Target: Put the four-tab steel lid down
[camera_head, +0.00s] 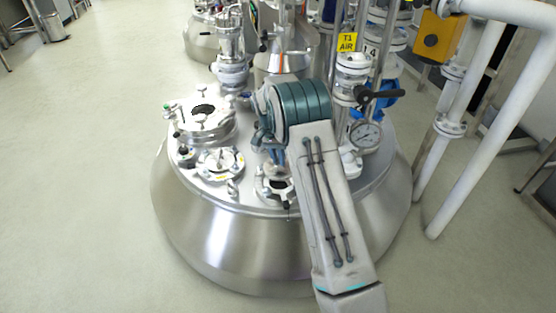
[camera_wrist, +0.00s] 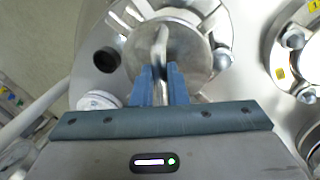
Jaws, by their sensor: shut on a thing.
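My gripper (camera_wrist: 160,72) has blue fingers, shut on the upright bar handle of the four-tab steel lid (camera_wrist: 188,58). The lid is a round, shiny disc in the top middle of the wrist view. Pale tabs or clamp parts show around its far edge, and I cannot tell which belong to the lid. I cannot tell whether it rests on the vessel top or hangs just above. In the head view my gripper (camera_head: 267,148) is over the front middle of the vessel top, beside a small port (camera_head: 278,186) with a dark opening. The lid is not clearly visible there.
The steel vessel (camera_head: 235,245) carries a flanged port with yellow marks (camera_head: 221,163), also in the wrist view (camera_wrist: 303,55). A larger hatch (camera_head: 204,112) lies at left. A gauge (camera_head: 365,135) and pipework stand close at right. Floor is clear at left.

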